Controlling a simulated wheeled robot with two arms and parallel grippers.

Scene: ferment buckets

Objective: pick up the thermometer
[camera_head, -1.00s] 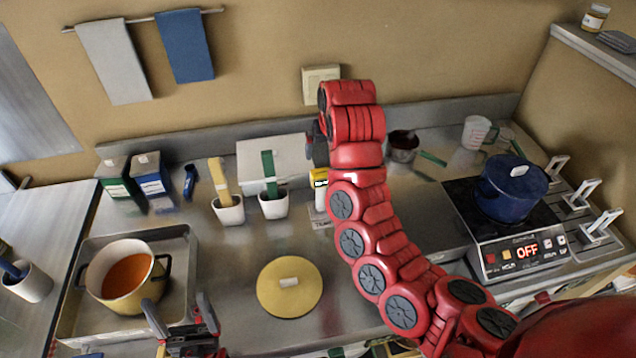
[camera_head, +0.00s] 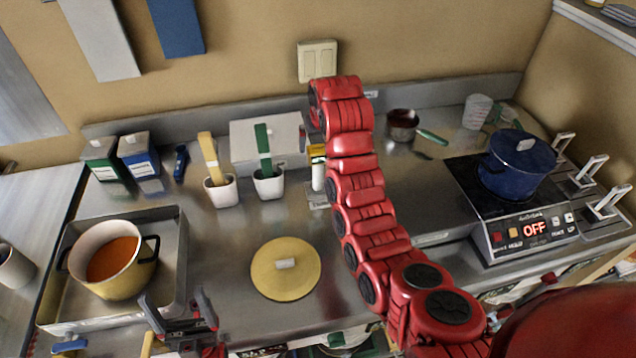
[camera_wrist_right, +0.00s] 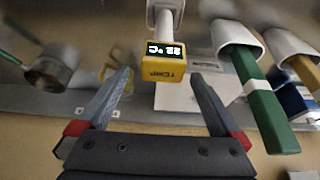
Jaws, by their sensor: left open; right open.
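The thermometer has a yellow head marked TEMP with a lit display (camera_wrist_right: 166,61) in the right wrist view. Its lower part is in a white holder. In the head view its yellow top (camera_head: 316,150) shows just left of my right arm, which partly covers it. My right gripper (camera_wrist_right: 161,78) is open and empty, with the yellow head ahead of and between its fingertips; I see no contact. In the head view this gripper is largely hidden by my arm. My left gripper (camera_head: 175,300) is open and empty at the front, right of the tray.
Two white cups with a yellow-handled (camera_head: 209,155) and a green-handled utensil (camera_head: 263,150) stand left of the thermometer. A yellow lid (camera_head: 285,269) lies in front. A pot (camera_head: 125,278) sits in a tray at left; a blue pot (camera_head: 517,168) is on a cooker at right.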

